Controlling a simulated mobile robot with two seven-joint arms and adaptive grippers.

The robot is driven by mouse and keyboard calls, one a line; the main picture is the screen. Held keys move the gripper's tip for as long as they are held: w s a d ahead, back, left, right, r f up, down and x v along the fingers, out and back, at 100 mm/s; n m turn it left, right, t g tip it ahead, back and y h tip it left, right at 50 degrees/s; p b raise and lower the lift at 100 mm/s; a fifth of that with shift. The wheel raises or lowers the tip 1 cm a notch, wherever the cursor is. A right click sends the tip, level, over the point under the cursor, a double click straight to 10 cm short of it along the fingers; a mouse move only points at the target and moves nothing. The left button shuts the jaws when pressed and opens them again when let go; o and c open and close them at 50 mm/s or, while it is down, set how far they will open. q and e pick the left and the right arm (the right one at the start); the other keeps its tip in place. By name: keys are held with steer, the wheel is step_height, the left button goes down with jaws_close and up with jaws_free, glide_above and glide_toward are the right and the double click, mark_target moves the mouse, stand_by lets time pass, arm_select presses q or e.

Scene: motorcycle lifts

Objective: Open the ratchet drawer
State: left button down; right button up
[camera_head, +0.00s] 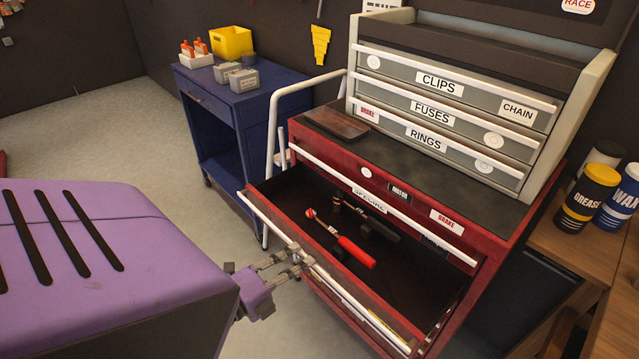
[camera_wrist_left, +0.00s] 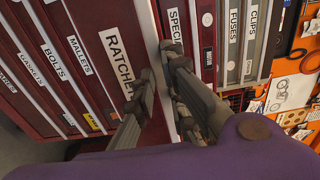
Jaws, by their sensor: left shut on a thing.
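The ratchet drawer is pulled out of the red tool chest in the head view, and its dark inside (camera_head: 410,268) shows. A ratchet with a red handle (camera_head: 356,252) and a dark tool (camera_head: 377,229) lie in it. My left gripper (camera_head: 293,262) is shut on the drawer's white bar handle (camera_head: 345,300) at its front edge. In the left wrist view, the fingers of my left gripper (camera_wrist_left: 160,75) lie on both sides of the white handle, beside the "RATCHETS" label (camera_wrist_left: 117,58). My right gripper is out of view.
The drawer marked "SPECIAL" (camera_head: 385,203) above is shut. A grey cabinet (camera_head: 440,105) stands on the red chest. A blue cart (camera_head: 240,110) stands at the back left, with floor between. A wooden bench with grease (camera_head: 590,197) and wax cans (camera_head: 620,205) is at right.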

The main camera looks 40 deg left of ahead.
arm_select(q)
steer(key=s+a, duration=0.1)
steer(key=s, duration=1.2)
steer(key=shift+s, duration=0.1)
steer(key=c, duration=1.8)
jaws_free()
steer(key=s+a, duration=0.1)
steer(key=s, duration=1.1)
